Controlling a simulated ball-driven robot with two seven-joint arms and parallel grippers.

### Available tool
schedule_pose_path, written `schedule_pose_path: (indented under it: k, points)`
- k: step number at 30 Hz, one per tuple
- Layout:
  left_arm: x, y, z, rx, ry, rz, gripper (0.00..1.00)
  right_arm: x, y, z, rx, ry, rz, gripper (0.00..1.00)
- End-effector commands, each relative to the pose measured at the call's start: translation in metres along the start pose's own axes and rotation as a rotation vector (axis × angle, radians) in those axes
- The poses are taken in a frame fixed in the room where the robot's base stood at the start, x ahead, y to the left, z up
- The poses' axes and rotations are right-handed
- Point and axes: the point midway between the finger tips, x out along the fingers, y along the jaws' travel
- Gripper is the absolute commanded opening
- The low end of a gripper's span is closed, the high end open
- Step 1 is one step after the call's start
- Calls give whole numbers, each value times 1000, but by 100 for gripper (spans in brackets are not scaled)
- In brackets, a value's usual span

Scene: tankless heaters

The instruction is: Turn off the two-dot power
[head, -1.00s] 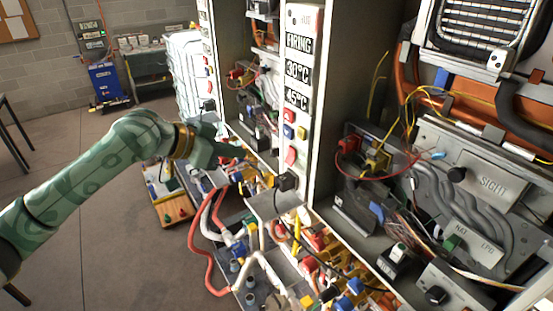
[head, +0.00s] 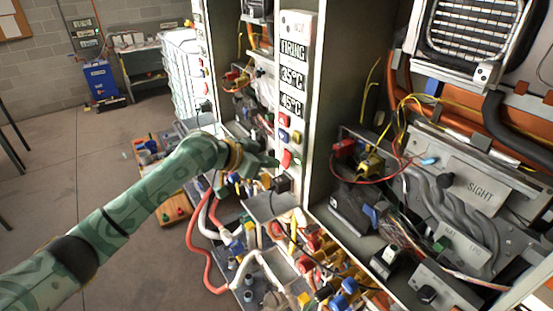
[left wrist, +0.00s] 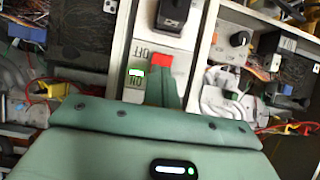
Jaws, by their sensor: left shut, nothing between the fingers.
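A red power rocker switch (head: 287,158) sits low on the narrow white control panel (head: 293,105), below its FIRING, 35°C and 45°C displays. In the left wrist view the red switch (left wrist: 160,62) lies between OFF and ON lettering. A small lamp (left wrist: 136,72) glows beside the ON lettering. My left gripper (head: 270,163) is shut and empty, its fingertips right at the switch. The green fingers (left wrist: 164,90) overlap the switch's lower part in the wrist view; contact is unclear. I cannot read the dots marking this unit. My right gripper is not in view.
A black plug (head: 281,183) sticks out just below the switch. Blue and yellow buttons (head: 283,135) are just above it. Red and white hoses and crowded valves fill the space below. An open heater cabinet (head: 455,160) stands at right.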

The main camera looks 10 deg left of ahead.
Motion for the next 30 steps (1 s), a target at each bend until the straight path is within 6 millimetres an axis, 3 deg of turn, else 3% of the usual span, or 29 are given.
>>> schedule_pose_path:
  k: [7,20,25,30]
  points:
    - [23,0,-1,0,1,0,0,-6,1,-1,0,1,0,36]
    - [25,0,0,1,4,-1,0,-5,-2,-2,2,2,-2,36]
    - [30,0,5,0,49,-1,0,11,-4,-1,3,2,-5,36]
    - [37,0,11,-1,171,0,0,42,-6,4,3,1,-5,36]
